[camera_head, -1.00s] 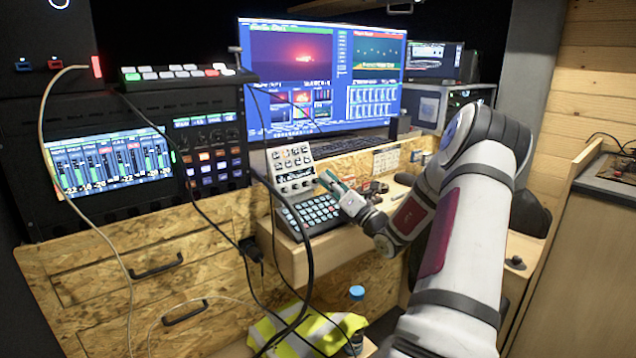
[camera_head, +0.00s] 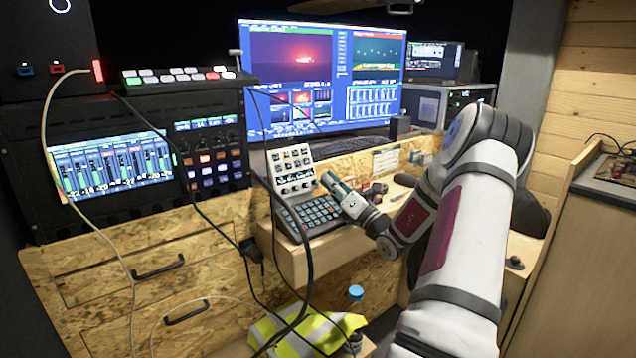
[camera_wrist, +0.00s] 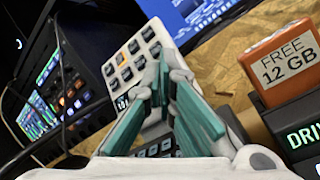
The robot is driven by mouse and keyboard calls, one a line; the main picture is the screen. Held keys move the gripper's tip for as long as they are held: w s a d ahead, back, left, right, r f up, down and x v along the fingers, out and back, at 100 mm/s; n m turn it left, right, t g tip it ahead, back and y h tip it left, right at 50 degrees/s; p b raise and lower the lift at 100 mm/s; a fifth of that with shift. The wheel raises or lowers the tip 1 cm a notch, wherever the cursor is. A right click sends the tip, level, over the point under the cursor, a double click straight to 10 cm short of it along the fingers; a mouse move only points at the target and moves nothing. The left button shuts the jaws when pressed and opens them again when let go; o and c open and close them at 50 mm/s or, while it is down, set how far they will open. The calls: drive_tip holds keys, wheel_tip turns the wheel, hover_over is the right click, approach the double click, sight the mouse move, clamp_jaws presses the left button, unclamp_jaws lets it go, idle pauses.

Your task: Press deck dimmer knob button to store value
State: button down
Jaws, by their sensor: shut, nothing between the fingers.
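The deck (camera_head: 293,172) is a light-grey upright panel with rows of small keys, a narrow display strip and dark dimmer knobs (camera_head: 296,188) along its lower edge. It stands on the wooden desk behind a dark keypad (camera_head: 318,213). My gripper (camera_head: 326,179) has teal fingers, shut and empty, just right of the deck's lower edge. No clear contact shows. In the wrist view the deck (camera_wrist: 134,58) is behind and left of my fingers (camera_wrist: 163,62), which hide its lower right part. The knobs are not clear there.
A monitor (camera_head: 320,75) stands behind the deck. A rack mixer (camera_head: 120,165) is at left. Black cables hang in front of the desk, close to the deck. An orange "FREE 12 GB" block (camera_wrist: 281,64) sits on a drive at right in the wrist view.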

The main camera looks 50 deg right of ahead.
drive_tip(key=s+p, duration=0.1)
drive_tip(key=s+r+p, duration=0.1)
drive_tip(key=s, duration=0.1)
drive_tip(key=s+a+r+p, duration=0.1)
drive_tip(key=p, duration=0.1)
drive_tip(key=shift+s, duration=0.25)
idle(0.9)
